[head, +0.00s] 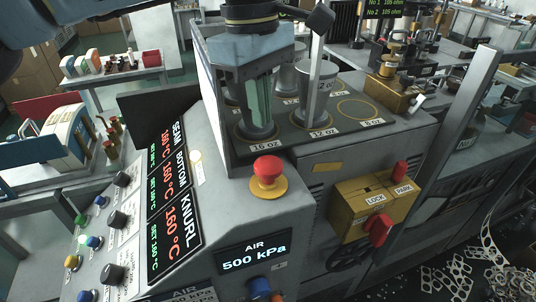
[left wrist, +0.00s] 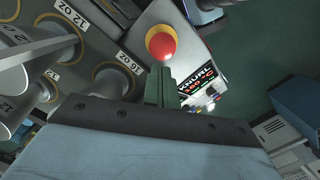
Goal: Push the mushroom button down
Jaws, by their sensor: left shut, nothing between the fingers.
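The mushroom button (head: 267,168) has a red domed head on a yellow collar, on the sloped grey front of the machine. It stands above the AIR 500 kPa display. My left gripper (head: 259,122) points down above the button in the head view, with its green fingers shut and empty. A gap shows between the fingertips and the red head. In the left wrist view the closed fingers (left wrist: 160,76) end just below the button (left wrist: 161,43) in the picture. I cannot tell the exact height between them. My right gripper is not in view.
A cup station (head: 345,117) with marked cup rings and metal cups lies behind the button. A clear panel edge (head: 317,75) rises near the gripper. The temperature display (head: 174,190) is to the left; a yellow LOCK/PARK block (head: 352,203) with red handles is to the right.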

